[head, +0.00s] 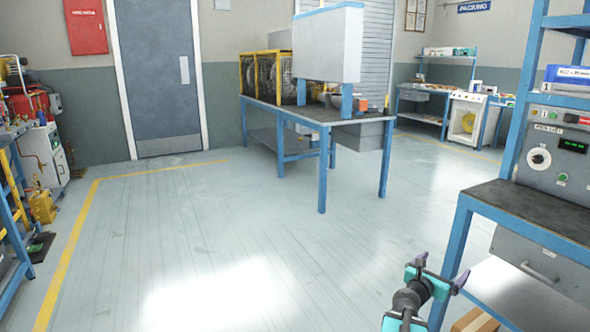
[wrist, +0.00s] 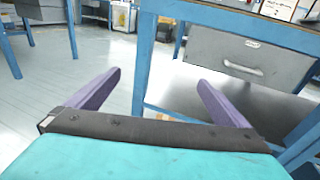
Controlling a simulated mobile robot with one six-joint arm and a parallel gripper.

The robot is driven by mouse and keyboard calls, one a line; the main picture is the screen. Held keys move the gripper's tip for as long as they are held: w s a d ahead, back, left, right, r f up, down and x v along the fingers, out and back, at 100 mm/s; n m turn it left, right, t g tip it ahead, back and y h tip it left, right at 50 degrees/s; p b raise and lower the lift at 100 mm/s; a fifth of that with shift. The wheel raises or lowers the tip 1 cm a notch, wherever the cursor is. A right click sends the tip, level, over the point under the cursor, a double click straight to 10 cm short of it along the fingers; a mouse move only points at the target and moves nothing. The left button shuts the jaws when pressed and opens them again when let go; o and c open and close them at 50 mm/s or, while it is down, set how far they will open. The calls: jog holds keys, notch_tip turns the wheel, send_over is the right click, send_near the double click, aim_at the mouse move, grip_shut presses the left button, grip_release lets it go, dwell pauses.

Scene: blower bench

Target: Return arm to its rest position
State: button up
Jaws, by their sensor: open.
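My gripper (head: 440,277) is at the bottom right of the head view, held in the air just left of a blue-framed bench (head: 518,208). Its two purple fingers (wrist: 152,95) stand wide apart in the wrist view with nothing between them. The gripper is open and empty. Beyond the fingers, the wrist view shows the bench's blue leg (wrist: 143,62) and a grey drawer (wrist: 245,62) with a handle. I cannot tell how close the fingers are to the bench leg.
A blue-legged table (head: 325,114) with yellow-framed cages (head: 262,75) and a grey housing (head: 327,42) stands mid-room. Shelving with red equipment (head: 28,104) lines the left wall. A cardboard box (head: 478,321) sits low beside the bench. The floor (head: 200,240) between is clear.

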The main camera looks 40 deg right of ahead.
jog(key=w+a+f+n+t+y+p, duration=0.1)
jog(key=w+a+f+t+y+p, duration=0.2)
jog(key=w+a, duration=0.55)
jog(key=w+a+f+n+t+p, duration=0.1)
jog(key=w+a+f+p, duration=0.1)
jog(key=w+a+p, duration=0.6)
jog(key=w+a+f+m+y+p, duration=0.1)
jog(key=w+a+f+y+p, duration=0.2)
jog(key=a, duration=0.6)
jog(key=w+a+f+m+y+p, duration=0.15)
jog(key=w+a+f, duration=0.3)
jog(key=a, duration=0.55)
jog(key=s+a+f+m+g+y+p, duration=0.25)
jog(key=s+a+f+p, duration=0.2)
jog(key=a, duration=0.55)
jog(key=s+a+f+m+g+y+p, duration=0.1)
jog(key=s+a+f+m+g+p, duration=0.25)
jog(key=a, duration=0.55)
jog(key=s+a+f+m+g+y+p, duration=0.1)
jog(key=s+a+m+g+y, duration=0.3)
jog(key=s+a+m, duration=0.9)
jog(key=s+a+f+y, duration=0.1)
jog(key=s+a+y, duration=0.1)
jog(key=s, duration=0.2)
jog(key=shift+s+a+f+g, duration=0.15)
jog(key=shift+s+f+g, duration=0.05)
jog(key=shift+s+g, duration=0.2)
